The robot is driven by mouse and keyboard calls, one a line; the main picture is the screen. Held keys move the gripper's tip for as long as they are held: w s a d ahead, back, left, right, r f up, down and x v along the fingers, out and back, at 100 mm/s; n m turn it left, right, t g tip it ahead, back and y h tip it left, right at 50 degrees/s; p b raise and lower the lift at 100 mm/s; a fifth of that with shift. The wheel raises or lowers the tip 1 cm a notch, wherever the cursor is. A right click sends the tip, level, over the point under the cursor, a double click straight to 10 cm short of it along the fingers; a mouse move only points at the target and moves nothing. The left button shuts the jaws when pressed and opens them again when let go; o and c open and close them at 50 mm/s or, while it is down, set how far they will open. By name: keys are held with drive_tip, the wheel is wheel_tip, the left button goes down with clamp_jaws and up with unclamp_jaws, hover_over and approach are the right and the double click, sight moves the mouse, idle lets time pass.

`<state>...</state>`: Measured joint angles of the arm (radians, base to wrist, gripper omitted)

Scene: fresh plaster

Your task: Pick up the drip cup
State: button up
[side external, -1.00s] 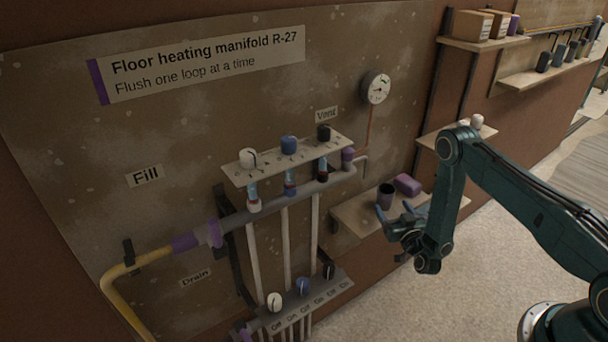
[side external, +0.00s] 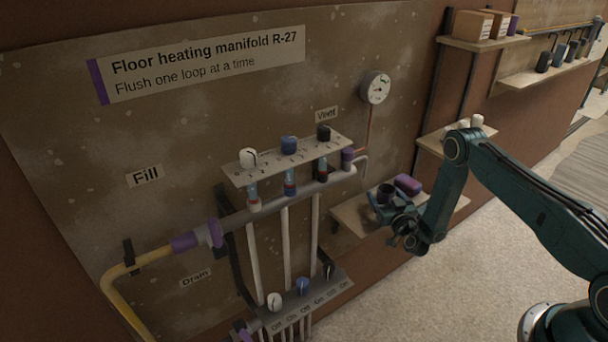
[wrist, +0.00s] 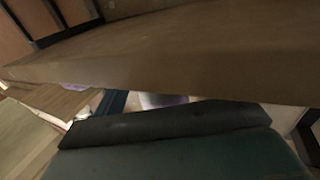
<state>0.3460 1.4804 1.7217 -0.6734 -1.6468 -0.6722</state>
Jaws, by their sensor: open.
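The drip cup, apparently the dark upright cup (side external: 385,191), stands on the lower wooden shelf under the vent pipe in the side view. My gripper (side external: 388,209) is at the front of this cup, with its fingers overlapping the cup's lower part in the picture. The jaws are open; I cannot tell whether the cup is between them or touched.
A purple block (side external: 408,184) lies right behind the cup on the lower shelf (side external: 347,217). The manifold pipes and valves (side external: 290,190) are to the left. A higher shelf (side external: 432,143) holds small white items. Open floor lies in front.

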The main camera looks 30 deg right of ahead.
drive_tip(key=shift+w+d, duration=0.1)
drive_tip(key=shift+w, duration=0.1)
drive_tip(key=shift+c, duration=0.4)
drive_tip(key=c, duration=1)
